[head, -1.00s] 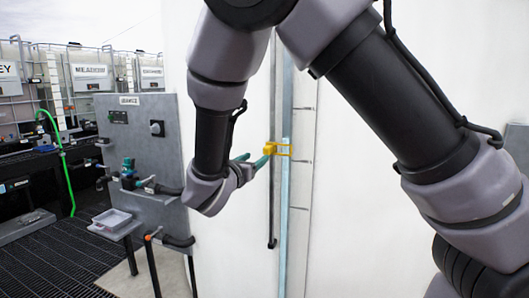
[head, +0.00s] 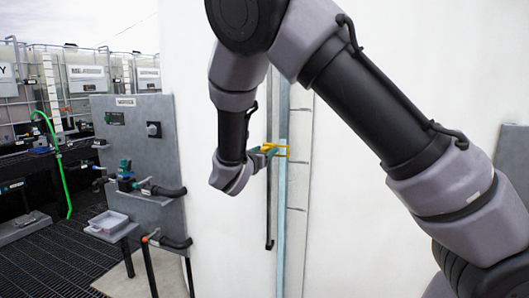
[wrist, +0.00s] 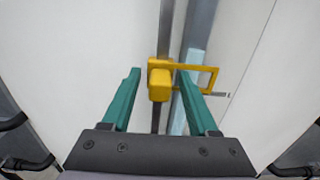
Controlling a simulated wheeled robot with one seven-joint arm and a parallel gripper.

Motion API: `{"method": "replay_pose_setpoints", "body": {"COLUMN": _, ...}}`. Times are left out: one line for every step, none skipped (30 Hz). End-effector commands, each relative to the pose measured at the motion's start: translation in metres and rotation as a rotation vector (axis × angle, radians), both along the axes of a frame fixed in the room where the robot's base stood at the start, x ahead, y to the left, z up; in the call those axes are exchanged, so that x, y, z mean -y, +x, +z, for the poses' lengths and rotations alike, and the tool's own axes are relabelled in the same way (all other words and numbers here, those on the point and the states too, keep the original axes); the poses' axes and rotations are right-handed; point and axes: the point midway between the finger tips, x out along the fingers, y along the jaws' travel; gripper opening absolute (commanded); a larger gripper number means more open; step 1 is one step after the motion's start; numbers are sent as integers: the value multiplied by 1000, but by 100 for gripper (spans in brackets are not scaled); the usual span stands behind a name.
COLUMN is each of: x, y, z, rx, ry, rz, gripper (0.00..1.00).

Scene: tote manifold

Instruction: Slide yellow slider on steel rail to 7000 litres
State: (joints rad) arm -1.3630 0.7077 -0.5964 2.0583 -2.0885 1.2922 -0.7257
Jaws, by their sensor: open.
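The yellow slider (wrist: 160,82) sits on the vertical steel rail (wrist: 166,30) on the white tank wall. It has a block in front and a yellow loop frame reaching right. My gripper (wrist: 157,75) is open, with its green fingers on either side of the slider's block. I cannot tell whether either finger touches it. In the head view the slider (head: 272,149) shows just right of my gripper (head: 261,151), at about mid height of the picture. The rail (head: 269,205) runs below it. No litre numbers can be read.
A pale blue sight strip (head: 282,225) and a scale strip with tick marks (head: 297,180) run beside the rail. A grey panel (head: 135,140) with valves and pipes stands left, with a grey tray (head: 108,222) below. The wall around the rail is clear.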

Motion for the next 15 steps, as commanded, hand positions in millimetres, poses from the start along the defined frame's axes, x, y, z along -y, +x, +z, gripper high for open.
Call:
{"method": "replay_pose_setpoints", "body": {"x": 0, "y": 0, "z": 0, "rx": 0, "ry": 0, "rz": 0, "gripper": 60}}
{"method": "replay_pose_setpoints", "body": {"x": 0, "y": 0, "z": 0, "rx": 0, "ry": 0, "rz": 0, "gripper": 48}}
{"method": "replay_pose_setpoints", "body": {"x": 0, "y": 0, "z": 0, "rx": 0, "ry": 0, "rz": 0, "gripper": 33}}
{"method": "replay_pose_setpoints", "body": {"x": 0, "y": 0, "z": 0, "rx": 0, "ry": 0, "rz": 0, "gripper": 22}}
{"method": "replay_pose_setpoints", "body": {"x": 0, "y": 0, "z": 0, "rx": 0, "ry": 0, "rz": 0, "gripper": 10}}
{"method": "replay_pose_setpoints", "body": {"x": 0, "y": 0, "z": 0, "rx": 0, "ry": 0, "rz": 0, "gripper": 0}}
{"method": "replay_pose_setpoints", "body": {"x": 0, "y": 0, "z": 0, "rx": 0, "ry": 0, "rz": 0, "gripper": 0}}
{"method": "replay_pose_setpoints", "body": {"x": 0, "y": 0, "z": 0, "rx": 0, "ry": 0, "rz": 0, "gripper": 0}}
{"method": "replay_pose_setpoints", "body": {"x": 0, "y": 0, "z": 0, "rx": 0, "ry": 0, "rz": 0, "gripper": 0}}
{"method": "replay_pose_setpoints", "body": {"x": 0, "y": 0, "z": 0, "rx": 0, "ry": 0, "rz": 0, "gripper": 0}}
{"method": "replay_pose_setpoints", "body": {"x": 0, "y": 0, "z": 0, "rx": 0, "ry": 0, "rz": 0, "gripper": 0}}
{"method": "replay_pose_setpoints", "body": {"x": 0, "y": 0, "z": 0, "rx": 0, "ry": 0, "rz": 0, "gripper": 0}}
{"method": "replay_pose_setpoints", "body": {"x": 0, "y": 0, "z": 0, "rx": 0, "ry": 0, "rz": 0, "gripper": 0}}
{"method": "replay_pose_setpoints", "body": {"x": 0, "y": 0, "z": 0, "rx": 0, "ry": 0, "rz": 0, "gripper": 0}}
{"method": "replay_pose_setpoints", "body": {"x": 0, "y": 0, "z": 0, "rx": 0, "ry": 0, "rz": 0, "gripper": 0}}
